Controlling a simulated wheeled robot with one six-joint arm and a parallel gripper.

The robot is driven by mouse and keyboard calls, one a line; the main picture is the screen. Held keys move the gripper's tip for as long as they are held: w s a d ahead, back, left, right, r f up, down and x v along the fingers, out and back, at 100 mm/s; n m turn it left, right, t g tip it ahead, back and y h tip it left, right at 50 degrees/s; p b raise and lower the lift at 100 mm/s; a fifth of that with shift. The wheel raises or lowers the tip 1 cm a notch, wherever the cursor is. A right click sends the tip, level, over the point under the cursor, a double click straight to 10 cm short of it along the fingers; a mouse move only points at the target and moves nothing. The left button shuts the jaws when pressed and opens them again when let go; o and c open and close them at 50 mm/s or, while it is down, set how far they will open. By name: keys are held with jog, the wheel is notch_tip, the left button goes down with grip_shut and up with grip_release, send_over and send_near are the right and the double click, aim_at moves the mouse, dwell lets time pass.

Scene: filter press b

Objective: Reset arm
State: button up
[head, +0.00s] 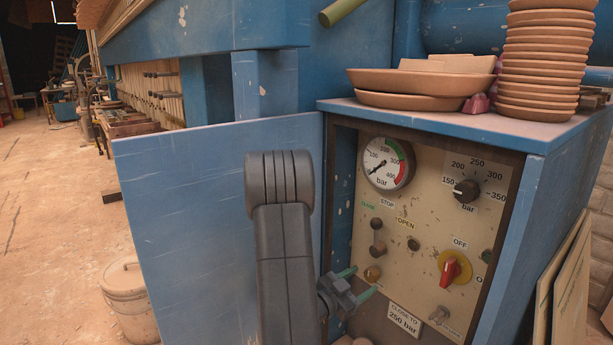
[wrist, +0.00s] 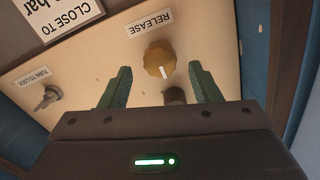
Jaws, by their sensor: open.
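My gripper (head: 358,283) is open in front of the lower left of the control panel (head: 425,190). Its green fingers also show in the wrist view (wrist: 160,75), apart, with nothing held between them. A yellow knob (wrist: 159,62) under a RELEASE label (wrist: 151,24) shows between the fingertips in the wrist view; whether they touch it, I cannot tell. In the head view this knob (head: 372,274) is just beyond the fingers. My arm rises in front of the blue cabinet door, which stands open.
The panel has a pressure gauge (head: 388,163), a bar dial (head: 466,191), a red switch (head: 452,270) and a key switch (head: 439,314). Stacked clay dishes (head: 545,55) stand on the cabinet top. The open blue door (head: 200,215) is left of the panel. A lidded bucket (head: 128,295) stands on the floor.

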aim_at(368, 276)
jog(key=shift+x, duration=1.55)
jog(key=shift+a, duration=0.1)
